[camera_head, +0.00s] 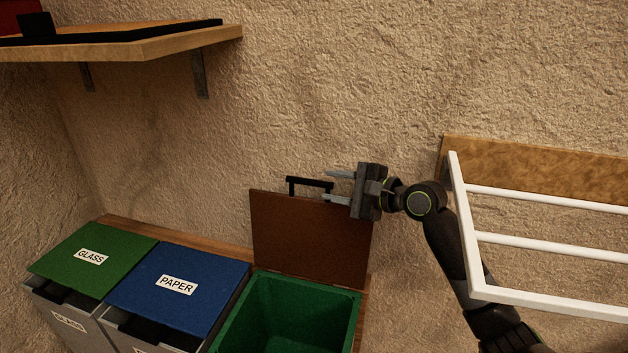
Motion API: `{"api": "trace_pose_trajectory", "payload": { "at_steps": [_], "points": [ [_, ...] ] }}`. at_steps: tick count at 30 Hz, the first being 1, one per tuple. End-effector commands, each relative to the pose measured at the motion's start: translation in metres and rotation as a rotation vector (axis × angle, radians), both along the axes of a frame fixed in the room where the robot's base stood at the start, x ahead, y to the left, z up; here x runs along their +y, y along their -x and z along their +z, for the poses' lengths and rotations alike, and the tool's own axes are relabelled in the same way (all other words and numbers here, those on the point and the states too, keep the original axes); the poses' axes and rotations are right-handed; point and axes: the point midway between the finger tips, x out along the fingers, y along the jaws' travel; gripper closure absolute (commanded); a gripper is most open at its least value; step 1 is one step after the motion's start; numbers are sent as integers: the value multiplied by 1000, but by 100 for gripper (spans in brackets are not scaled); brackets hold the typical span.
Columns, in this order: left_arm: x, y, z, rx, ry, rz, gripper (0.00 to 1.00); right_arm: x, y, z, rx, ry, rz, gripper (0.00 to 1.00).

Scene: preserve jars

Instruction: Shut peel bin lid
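The peel bin (318,290) has a green inside and stands open at the bottom centre. Its brown lid (310,238) is raised upright against the wall side, with a black handle (310,182) on its top edge. My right gripper (331,185) comes in from the right at the height of the lid's top edge. My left gripper is out of view.
A paper bin with a blue lid (184,283) and a glass bin with a green lid (91,255) stand to the left. A wooden shelf (150,45) hangs at the upper left. A white rack (545,247) is on the wall at the right, close to my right arm.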

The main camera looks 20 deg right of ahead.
Motion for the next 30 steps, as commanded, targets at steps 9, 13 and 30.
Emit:
{"api": "trace_pose_trajectory", "payload": {
  "at_steps": [9, 13, 30],
  "points": [
    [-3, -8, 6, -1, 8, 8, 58, 30, -38, -10, 1, -2, 1, 64],
    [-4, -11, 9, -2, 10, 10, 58, 36, -48, -13, 0, -1, 1, 64],
    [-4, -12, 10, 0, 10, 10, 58, 39, -52, -14, 0, 2, 0, 92]
  ]
}}
